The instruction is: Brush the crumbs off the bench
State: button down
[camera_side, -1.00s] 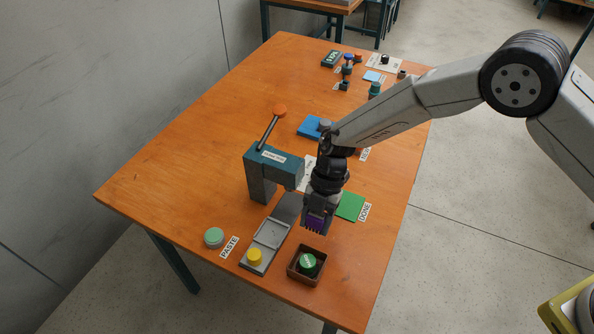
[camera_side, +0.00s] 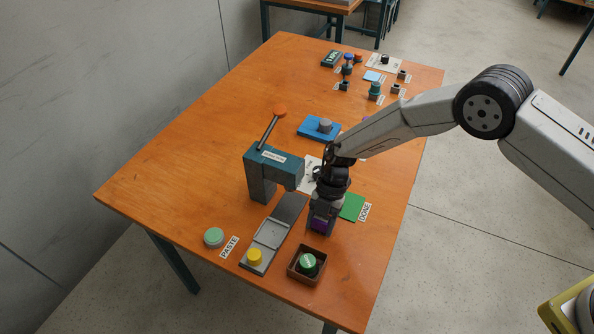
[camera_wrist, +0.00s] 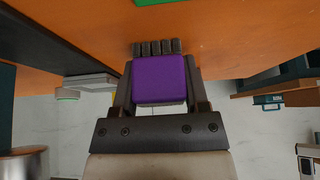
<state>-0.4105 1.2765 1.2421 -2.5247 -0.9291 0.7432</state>
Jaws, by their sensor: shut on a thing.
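My gripper (camera_side: 321,225) is shut on a purple brush (camera_wrist: 160,80), which sits between the two fingers in the wrist view. Its dark bristles (camera_wrist: 157,47) point away from my gripper, against the orange bench (camera_wrist: 235,35) in that picture; whether they touch it I cannot tell. In the side view the brush (camera_side: 319,226) is low over the bench (camera_side: 200,150), between the green DONE patch (camera_side: 352,207) and the brown box. No crumbs can be made out clearly; they are too small to tell.
A grey-green press (camera_side: 262,175) with an orange-knobbed lever stands left of my gripper. A blue block (camera_side: 312,130) is behind. The bench's left side is clear.

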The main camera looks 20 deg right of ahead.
aim_at(314, 243)
jog(key=shift+s+a, duration=1.3)
jog(key=shift+s, duration=0.05)
notch_tip(314, 243, up, 8)
jog(key=shift+w+r, duration=0.1)
jog(key=shift+r, duration=0.05)
